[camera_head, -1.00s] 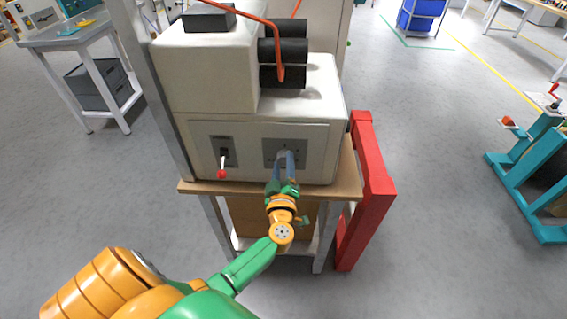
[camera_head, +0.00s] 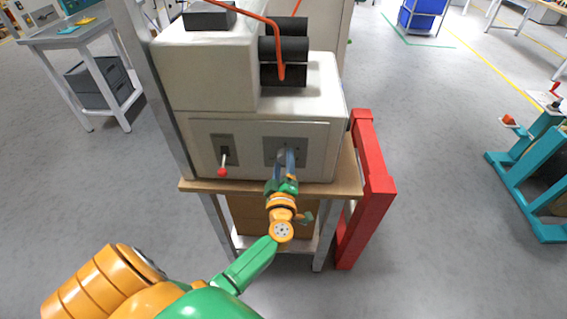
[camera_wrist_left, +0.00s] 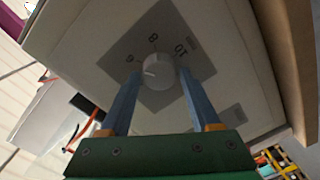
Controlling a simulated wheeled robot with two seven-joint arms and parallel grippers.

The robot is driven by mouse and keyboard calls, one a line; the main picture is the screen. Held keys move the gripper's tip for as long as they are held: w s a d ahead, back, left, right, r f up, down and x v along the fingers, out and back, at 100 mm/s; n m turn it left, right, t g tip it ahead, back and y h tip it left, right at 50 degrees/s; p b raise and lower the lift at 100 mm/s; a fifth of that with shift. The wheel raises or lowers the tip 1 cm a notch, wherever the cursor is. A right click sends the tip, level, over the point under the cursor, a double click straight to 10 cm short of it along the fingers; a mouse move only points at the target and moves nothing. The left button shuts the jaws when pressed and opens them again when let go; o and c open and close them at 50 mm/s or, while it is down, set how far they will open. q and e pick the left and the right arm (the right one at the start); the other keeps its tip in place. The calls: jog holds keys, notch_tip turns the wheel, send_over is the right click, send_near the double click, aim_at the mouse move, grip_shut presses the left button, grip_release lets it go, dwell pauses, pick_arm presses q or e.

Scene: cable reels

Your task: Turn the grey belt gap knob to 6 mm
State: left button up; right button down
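The grey belt gap knob (camera_wrist_left: 159,73) sits on a grey plate on the cream machine. In the left wrist view it has a white pointer line that points left, a little below the 6 mark (camera_wrist_left: 130,57). The 8 and 10 marks are further round to the right. My left gripper (camera_wrist_left: 159,74) has its two blue fingers apart, one on each side of the knob. A narrow gap seems to show between each fingertip and the knob. In the head view the same gripper (camera_head: 286,153) reaches the plate (camera_head: 302,147), and its fingers hide the knob. My right gripper is not in view.
A lever with a red tip (camera_head: 223,170) is left of the plate on the machine front (camera_head: 248,165). A red post frame (camera_head: 374,190) stands right of the wooden-topped bench (camera_head: 345,182). The floor in front is clear.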

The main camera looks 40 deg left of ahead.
pick_arm(q)
jog(key=shift+o, duration=0.6)
jog(key=v, duration=0.7)
